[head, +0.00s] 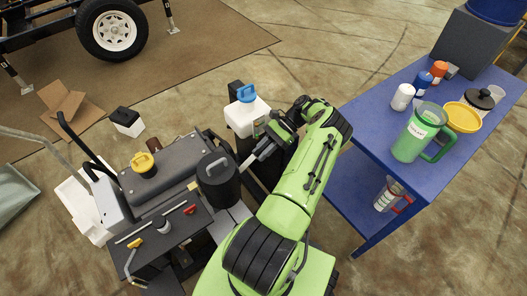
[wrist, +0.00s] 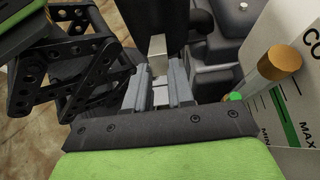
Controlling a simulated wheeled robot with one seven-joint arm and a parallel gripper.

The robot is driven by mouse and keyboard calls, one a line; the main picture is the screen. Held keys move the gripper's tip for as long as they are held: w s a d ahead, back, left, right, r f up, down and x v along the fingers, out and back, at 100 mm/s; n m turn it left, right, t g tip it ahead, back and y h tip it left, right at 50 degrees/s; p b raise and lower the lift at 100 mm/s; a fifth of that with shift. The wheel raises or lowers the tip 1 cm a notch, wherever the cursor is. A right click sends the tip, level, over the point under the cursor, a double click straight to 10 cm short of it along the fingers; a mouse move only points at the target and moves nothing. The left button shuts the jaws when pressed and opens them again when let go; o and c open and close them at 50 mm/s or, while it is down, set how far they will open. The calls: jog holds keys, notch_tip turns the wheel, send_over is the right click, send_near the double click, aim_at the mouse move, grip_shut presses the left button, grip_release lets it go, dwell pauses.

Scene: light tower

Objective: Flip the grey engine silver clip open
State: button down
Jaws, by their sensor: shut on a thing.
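The grey engine (head: 178,165) stands left of my arm in the head view, with a dark round canister (head: 217,186) at its right end. In the wrist view the silver clip (wrist: 157,50) stands upright against a dark surface. My gripper (wrist: 160,88) is shut on the clip, one finger on each side of its lower part. In the head view my gripper (head: 255,156) reaches in beside the canister; the clip cannot be made out there. The clip's lower end is partly hidden between the fingers.
A white tank with a blue cap (head: 247,115) stands just behind my gripper; its marked side (wrist: 292,95) and a brass-coloured fitting (wrist: 278,64) are close on the right in the wrist view. A blue table (head: 365,130) with cups and bottles stands to the right.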

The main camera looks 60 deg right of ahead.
jog(key=shift+s+f, duration=0.1)
jog(key=shift+f, duration=0.2)
jog(key=c, duration=1)
grip_release()
jog(key=shift+o, duration=0.2)
notch_tip(320, 180, up, 10)
jog(key=p, duration=0.3)
jog(key=shift+r, duration=0.1)
